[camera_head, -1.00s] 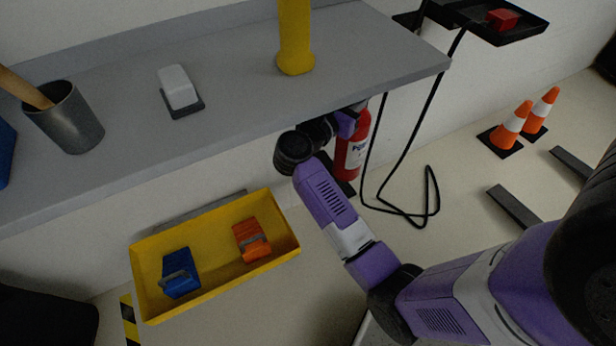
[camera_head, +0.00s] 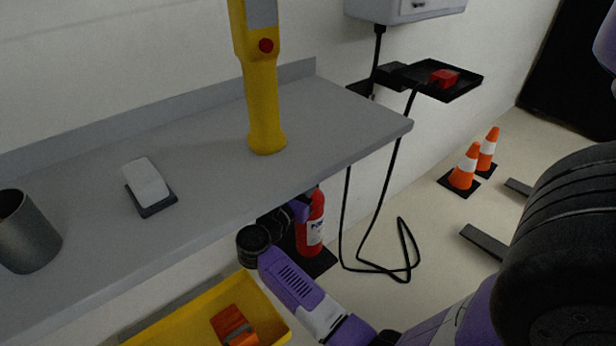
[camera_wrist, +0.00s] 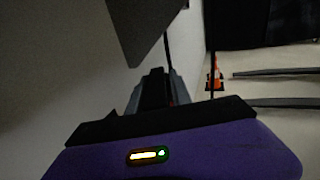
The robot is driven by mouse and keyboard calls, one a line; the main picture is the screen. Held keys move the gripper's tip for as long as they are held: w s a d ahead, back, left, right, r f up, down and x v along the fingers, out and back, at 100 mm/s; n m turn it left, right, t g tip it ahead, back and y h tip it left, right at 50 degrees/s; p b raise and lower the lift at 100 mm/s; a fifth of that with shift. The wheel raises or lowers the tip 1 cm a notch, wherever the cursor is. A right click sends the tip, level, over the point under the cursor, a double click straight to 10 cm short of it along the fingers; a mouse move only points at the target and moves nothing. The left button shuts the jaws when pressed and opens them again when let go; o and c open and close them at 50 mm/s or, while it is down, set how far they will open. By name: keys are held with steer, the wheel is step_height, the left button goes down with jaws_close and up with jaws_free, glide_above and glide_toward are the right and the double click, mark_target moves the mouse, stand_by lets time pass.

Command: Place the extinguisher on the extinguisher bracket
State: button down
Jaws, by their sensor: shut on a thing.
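The red extinguisher (camera_head: 313,232), with a white label, is upright below the front edge of the grey shelf in the head view. My gripper (camera_head: 300,208) is at its upper part and shut on it; the shelf and my wrist partly hide the grip. In the wrist view my dark fingers (camera_wrist: 157,88) point away, and the extinguisher is almost wholly hidden. A dark flat plate (camera_head: 322,263) shows at the extinguisher's foot. I cannot tell whether they touch, or whether this plate belongs to the bracket. No other bracket can be made out.
The grey shelf (camera_head: 200,200) overhangs my gripper; it holds a yellow handheld device (camera_head: 262,110), a white-and-black block (camera_head: 147,186) and a metal cup (camera_head: 28,240). A yellow tray (camera_head: 185,318) is below. A black cable (camera_head: 345,225) hangs right of the extinguisher. Cones (camera_head: 465,165) stand farther right.

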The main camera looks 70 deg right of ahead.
steer(key=shift+f+b, duration=0.4)
steer(key=shift+f, duration=1.2)
steer(key=c, duration=1.2)
jaws_free()
steer(key=shift+f, duration=0.2)
steer(key=shift+o, duration=0.2)
